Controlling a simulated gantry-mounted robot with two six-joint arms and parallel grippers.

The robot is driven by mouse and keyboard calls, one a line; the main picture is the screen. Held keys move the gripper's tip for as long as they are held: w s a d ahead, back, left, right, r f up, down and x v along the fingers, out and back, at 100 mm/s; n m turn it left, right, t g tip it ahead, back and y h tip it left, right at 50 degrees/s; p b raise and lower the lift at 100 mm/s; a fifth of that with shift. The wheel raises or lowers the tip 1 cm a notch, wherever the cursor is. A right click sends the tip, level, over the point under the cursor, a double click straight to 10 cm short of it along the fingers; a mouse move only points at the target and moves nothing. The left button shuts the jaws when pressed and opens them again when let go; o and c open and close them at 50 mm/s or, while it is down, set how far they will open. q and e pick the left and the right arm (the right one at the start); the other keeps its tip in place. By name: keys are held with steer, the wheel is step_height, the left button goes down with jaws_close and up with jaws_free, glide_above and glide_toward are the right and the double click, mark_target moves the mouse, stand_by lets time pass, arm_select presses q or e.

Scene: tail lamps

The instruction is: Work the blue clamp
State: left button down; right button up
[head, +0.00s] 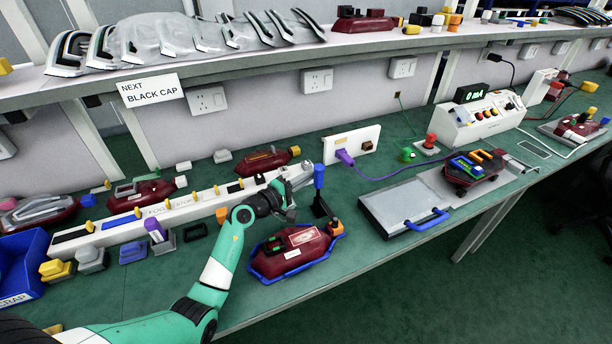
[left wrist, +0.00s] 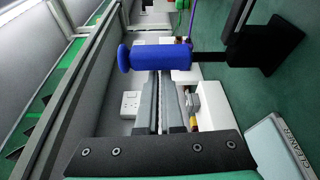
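The blue clamp has an upright blue handle (head: 319,175) on a black base (head: 322,208), on the green bench behind a dark red tail lamp (head: 292,252). In the left wrist view the handle (left wrist: 155,57) lies across the picture just beyond my fingertips, its black base at the right. My left gripper (head: 292,192) is just left of the handle. In the left wrist view its grey fingers (left wrist: 163,85) lie close together with nothing seen between them. Whether they touch the handle I cannot tell. My right gripper is in neither view.
The tail lamp sits in a blue-rimmed holder near the front edge. A long white rail (head: 185,207) with yellow knobs runs behind my arm. A grey case with a blue handle (head: 427,220) lies to the right. A white socket box (head: 345,147) stands behind.

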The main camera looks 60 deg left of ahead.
arm_select(q)
steer(key=a+b, duration=0.4)
steer(key=p+v, duration=0.4)
steer(key=v, duration=0.5)
steer(key=shift+s+d+p, duration=0.15)
steer(key=shift+s+p, duration=0.2)
steer(key=shift+w, duration=0.1)
